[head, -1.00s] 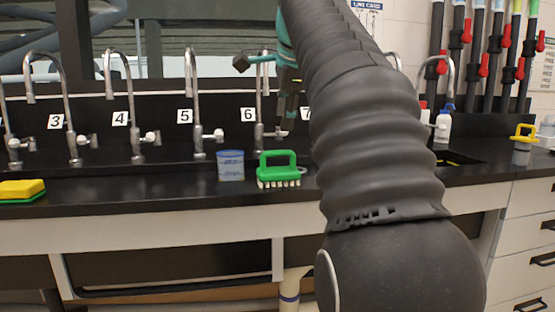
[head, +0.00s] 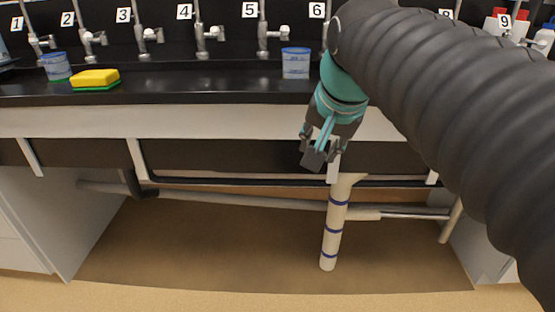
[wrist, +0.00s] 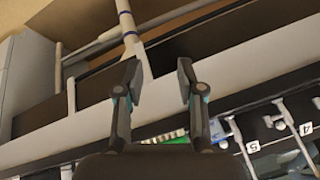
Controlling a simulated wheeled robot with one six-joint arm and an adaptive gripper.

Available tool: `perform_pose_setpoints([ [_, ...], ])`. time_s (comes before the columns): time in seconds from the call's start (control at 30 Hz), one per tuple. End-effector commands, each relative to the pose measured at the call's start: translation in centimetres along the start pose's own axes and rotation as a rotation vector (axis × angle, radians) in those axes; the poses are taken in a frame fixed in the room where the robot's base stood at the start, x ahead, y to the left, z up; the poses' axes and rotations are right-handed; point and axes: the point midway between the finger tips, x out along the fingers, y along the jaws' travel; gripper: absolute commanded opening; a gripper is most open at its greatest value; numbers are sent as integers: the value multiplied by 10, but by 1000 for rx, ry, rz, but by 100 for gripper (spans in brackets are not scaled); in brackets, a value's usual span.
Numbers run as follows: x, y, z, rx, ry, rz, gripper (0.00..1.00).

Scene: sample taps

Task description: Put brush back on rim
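My gripper (head: 318,154) hangs in front of the white counter front, below the black counter edge. In the wrist view its two fingers (wrist: 158,72) stand apart with nothing held between their tips. The green brush does not show in the head view; my arm covers part of the counter there. A bit of green (wrist: 176,134) shows low between the fingers in the wrist view, partly hidden by my gripper; I cannot tell if it is the brush. No rim can be made out for certain.
A tub with a blue top (head: 296,63) stands on the black counter (head: 200,84) left of my arm. A yellow and green sponge (head: 96,79) and another tub (head: 56,67) are at the left. Numbered taps line the back. A white pipe (head: 335,225) stands below.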

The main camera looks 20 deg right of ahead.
Motion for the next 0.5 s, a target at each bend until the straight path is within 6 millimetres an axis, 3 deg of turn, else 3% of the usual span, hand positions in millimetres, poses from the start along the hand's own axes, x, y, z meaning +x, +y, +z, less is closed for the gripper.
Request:
perform_pose_setpoints([
  [0.03, 12, 8, 26, -84, -10, -3, 38],
  [0.1, 29, 19, 56, -209, -19, -9, 38],
  [0.3, 72, 50, 128, -494, -39, -25, 38],
  [0.5, 91, 65, 157, -615, -45, -33, 38],
])
